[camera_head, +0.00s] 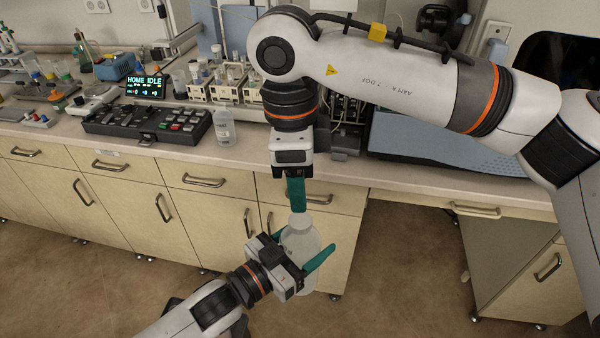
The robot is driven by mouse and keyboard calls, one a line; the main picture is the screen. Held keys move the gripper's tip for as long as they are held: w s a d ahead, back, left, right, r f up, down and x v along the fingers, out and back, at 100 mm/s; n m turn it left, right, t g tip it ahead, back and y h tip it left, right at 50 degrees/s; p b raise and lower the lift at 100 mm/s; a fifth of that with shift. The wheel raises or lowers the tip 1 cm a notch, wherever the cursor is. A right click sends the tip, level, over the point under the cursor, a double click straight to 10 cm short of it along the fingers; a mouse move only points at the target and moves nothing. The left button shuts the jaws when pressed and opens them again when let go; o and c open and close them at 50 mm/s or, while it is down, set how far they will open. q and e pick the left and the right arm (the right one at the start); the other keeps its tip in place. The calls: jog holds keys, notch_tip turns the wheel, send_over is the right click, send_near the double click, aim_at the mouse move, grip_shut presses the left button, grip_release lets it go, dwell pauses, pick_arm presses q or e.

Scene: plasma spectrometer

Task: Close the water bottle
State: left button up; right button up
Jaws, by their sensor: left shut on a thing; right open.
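A translucent whitish water bottle (301,241) is held upright in the air in front of the counter. My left gripper (291,256) is shut on its body from the lower left; one teal finger points up and right across the bottle's front. My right gripper (297,196) comes down from above, its teal fingers pointing down right over the bottle's top. It is open, though its fingers overlap from this angle and the gap does not show. The bottle's top is partly hidden by the fingers, so I cannot tell whether a cap sits on it or whether the fingers touch it.
The counter (180,148) runs behind, with its edge above the drawers. On it are a small clear bottle (224,127), a black control panel (147,124), a display (145,86) and racks of vials (213,90). A blue-grey instrument (430,143) stands at right.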

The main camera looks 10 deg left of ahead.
aim_at(300, 219)
jog(key=n, duration=0.7)
jog(key=shift+d+r+y, duration=0.1)
jog(key=shift+r+y, duration=0.25)
jog(key=shift+y, duration=0.05)
jog(key=shift+f, duration=4)
